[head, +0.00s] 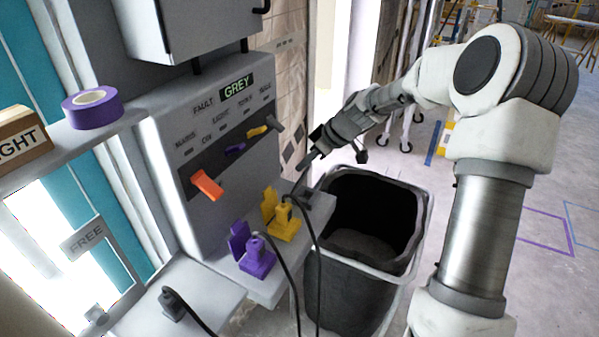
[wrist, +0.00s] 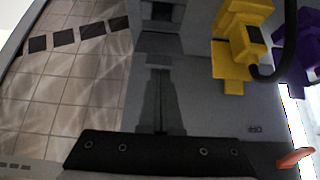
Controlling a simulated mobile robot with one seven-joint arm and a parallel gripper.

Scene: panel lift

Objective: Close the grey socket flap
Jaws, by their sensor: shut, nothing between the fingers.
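The grey socket (head: 320,202) is at the right end of the ledge under the panel, past the yellow socket. The wrist view shows it at the top (wrist: 160,14), with a dark square opening and no plug visible. A grey plate on its near side, which looks like the raised flap (wrist: 160,45), lies just beyond my fingertips; grey on grey makes its exact angle hard to tell. My gripper (head: 305,163) is shut and empty, above and behind the socket by the panel's right edge. Its fingers also show in the wrist view (wrist: 160,72). I cannot tell whether they touch the flap.
The yellow socket (head: 286,232) and purple socket (head: 257,262) hold plugs with cables, their flaps raised. A black bin (head: 350,290) stands below right. The panel (head: 170,130) carries coloured levers and a display reading GREY. A loose plug (head: 172,305) lies on the left shelf.

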